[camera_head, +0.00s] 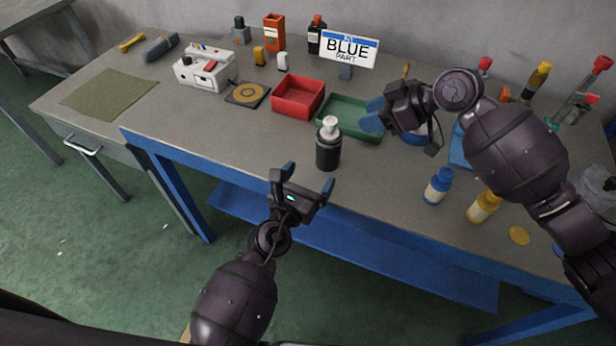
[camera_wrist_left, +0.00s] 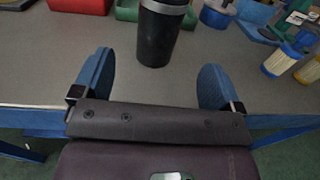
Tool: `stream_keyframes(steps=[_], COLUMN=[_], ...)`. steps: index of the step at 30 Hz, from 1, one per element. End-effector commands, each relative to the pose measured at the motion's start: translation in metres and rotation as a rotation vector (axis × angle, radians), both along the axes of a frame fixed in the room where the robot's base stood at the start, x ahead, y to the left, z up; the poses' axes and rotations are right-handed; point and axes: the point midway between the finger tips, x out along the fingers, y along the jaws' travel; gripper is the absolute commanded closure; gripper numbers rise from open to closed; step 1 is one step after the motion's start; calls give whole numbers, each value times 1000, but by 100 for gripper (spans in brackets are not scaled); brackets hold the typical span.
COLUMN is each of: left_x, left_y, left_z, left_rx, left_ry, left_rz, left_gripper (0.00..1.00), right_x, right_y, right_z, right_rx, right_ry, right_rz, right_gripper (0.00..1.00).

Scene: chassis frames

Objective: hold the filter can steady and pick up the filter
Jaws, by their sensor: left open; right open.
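The filter can (camera_head: 328,152) is a dark cylinder standing upright on the bench near its front edge. The white filter (camera_head: 329,127) sits in its top, with a knob-like upper end. In the left wrist view the can (camera_wrist_left: 158,38) stands ahead, between the line of the fingers; its top is cut off. My left gripper (camera_head: 306,176) is open and empty, just in front of the can and apart from it; its blue fingers also show in the left wrist view (camera_wrist_left: 157,85). My right gripper (camera_head: 372,115) is open above the green tray, right of the can, not touching it.
A red bin (camera_head: 299,96) and a green tray (camera_head: 350,118) lie behind the can. A blue-capped bottle (camera_head: 437,186) and a yellow bottle (camera_head: 483,207) stand to the right. A sign reading "BLUE PART" (camera_head: 348,48) stands at the back.

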Motion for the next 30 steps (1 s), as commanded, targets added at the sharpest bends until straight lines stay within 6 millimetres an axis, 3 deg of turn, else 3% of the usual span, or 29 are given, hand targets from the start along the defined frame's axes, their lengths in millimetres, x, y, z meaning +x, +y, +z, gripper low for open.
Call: stream_keyframes(steps=[5, 21, 30], left_x=[11, 81, 99], left_y=[-4, -33, -39], left_z=[0, 1, 1], left_rx=[9, 7, 6], left_ry=[-6, -5, -4], left_rz=[0, 0, 2], left_gripper=[8, 8, 8], right_x=[0, 0, 0], right_y=[0, 0, 0], right_z=[0, 0, 0], right_rx=[0, 0, 0], right_ry=[0, 0, 0], right_rz=[0, 0, 0], right_gripper=[57, 57, 57])
